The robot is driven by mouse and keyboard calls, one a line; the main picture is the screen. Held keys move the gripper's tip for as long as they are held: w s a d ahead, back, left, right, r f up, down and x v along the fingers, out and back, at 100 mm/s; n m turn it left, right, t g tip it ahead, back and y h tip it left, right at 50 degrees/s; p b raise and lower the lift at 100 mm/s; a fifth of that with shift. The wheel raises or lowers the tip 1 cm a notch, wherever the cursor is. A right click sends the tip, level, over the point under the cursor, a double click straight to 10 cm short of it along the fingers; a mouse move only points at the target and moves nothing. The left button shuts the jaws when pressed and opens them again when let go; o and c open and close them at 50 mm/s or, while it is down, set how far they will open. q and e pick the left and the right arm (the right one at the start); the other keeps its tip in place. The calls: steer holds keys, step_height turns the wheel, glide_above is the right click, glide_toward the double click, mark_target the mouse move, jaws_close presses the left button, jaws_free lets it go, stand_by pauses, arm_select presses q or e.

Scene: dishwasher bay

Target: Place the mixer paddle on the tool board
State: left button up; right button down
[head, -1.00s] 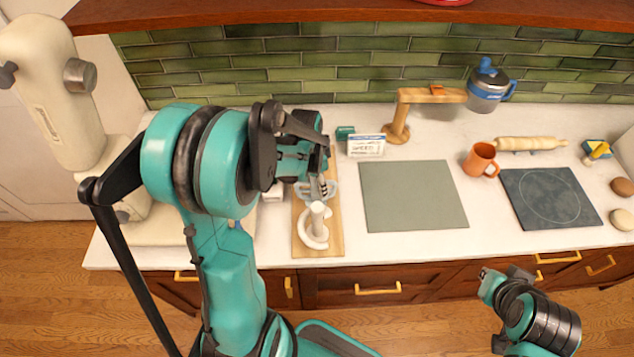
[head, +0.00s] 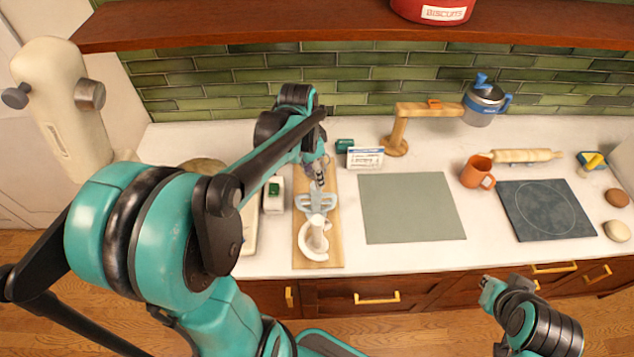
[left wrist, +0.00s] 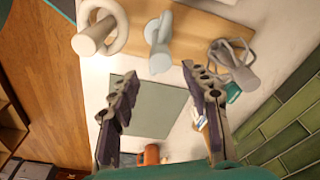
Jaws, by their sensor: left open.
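The wooden tool board (head: 333,255) lies on the counter left of the green mat. The pale blue-grey mixer paddle (head: 316,203) stands on its middle; it also shows in the left wrist view (left wrist: 159,42). A white dough hook (head: 317,240) is at the board's near end. A wire whisk (left wrist: 238,66) is at the other end in the left wrist view. My left gripper (head: 320,173) is over the far part of the board, beyond the paddle. Its fingers (left wrist: 161,78) are apart with nothing between them. My right gripper (head: 490,289) is low at the front right; its jaws are unclear.
A cream stand mixer (head: 62,95) stands at the left. A small green-and-white box (head: 274,195) is beside the board. A wooden stand (head: 398,135), orange mug (head: 478,172) and dark slab (head: 549,212) are to the right. The green mat (head: 412,208) is bare. A shelf (head: 250,22) overhangs the back.

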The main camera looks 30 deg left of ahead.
arm_select(q)
steer(key=s+d+r+n+t, duration=0.4)
steer(key=s+d+n+t, duration=0.2)
steer(key=s+d, duration=0.4)
steer(key=shift+d+y, duration=0.3)
steer(key=shift+w, duration=0.1)
